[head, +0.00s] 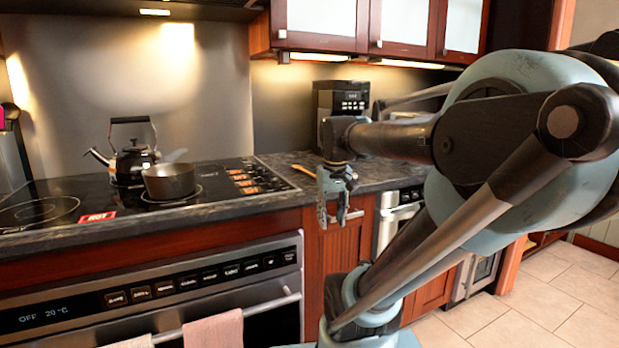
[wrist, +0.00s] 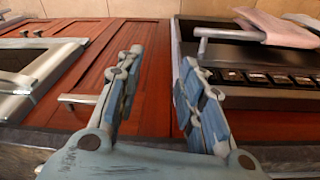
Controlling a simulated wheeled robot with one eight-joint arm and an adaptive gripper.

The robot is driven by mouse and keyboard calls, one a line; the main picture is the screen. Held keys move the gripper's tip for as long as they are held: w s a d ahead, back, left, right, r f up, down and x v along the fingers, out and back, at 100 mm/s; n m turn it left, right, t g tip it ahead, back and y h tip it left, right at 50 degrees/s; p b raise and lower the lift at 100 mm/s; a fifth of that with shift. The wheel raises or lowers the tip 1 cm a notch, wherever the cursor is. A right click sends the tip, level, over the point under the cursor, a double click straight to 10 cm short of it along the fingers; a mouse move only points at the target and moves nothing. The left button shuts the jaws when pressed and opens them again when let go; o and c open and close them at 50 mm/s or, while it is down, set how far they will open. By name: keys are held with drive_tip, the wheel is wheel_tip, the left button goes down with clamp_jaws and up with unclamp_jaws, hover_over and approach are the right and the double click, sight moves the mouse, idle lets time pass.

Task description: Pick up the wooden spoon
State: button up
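A thin tan stick-like piece (head: 304,171), which looks like part of the wooden spoon, lies on the dark countertop just right of the cooktop. The rest of it may be hidden behind my gripper and arm. My gripper (head: 332,220) hangs fingers down in front of the counter's front edge, closer to the camera than the spoon. In the wrist view my gripper (wrist: 162,62) has its two blue-grey fingers spread apart with nothing between them. The spoon does not show in the wrist view.
The cooktop (head: 236,202) holds a black kettle (head: 134,163) and a dark pot (head: 170,181). A coffee machine (head: 338,102) stands at the back of the counter (head: 279,162). Below are the oven (head: 150,285) with towels (head: 213,331) and red wooden cabinets (wrist: 88,75).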

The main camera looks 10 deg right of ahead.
drive_tip(key=w+r+n+g, duration=0.2)
drive_tip(key=w+r+n, duration=0.1)
drive_tip(key=w+r, duration=2.2)
approach(309, 174)
drive_tip(key=s+d+f, duration=0.2)
drive_tip(key=s+f, duration=0.1)
drive_tip(key=shift+s, duration=0.15)
drive_tip(key=shift+w+a+f, duration=0.1)
drive_tip(key=shift+w+f, duration=0.1)
drive_tip(key=shift+f, duration=0.65)
drive_tip(key=shift+w+a+f, duration=0.1)
drive_tip(key=shift+w+f, duration=0.05)
drive_tip(key=shift+f, duration=0.75)
drive_tip(key=shift+w+a+f, duration=0.1)
drive_tip(key=shift+w+f, duration=0.1)
drive_tip(key=shift+f, duration=0.65)
clamp_jaws()
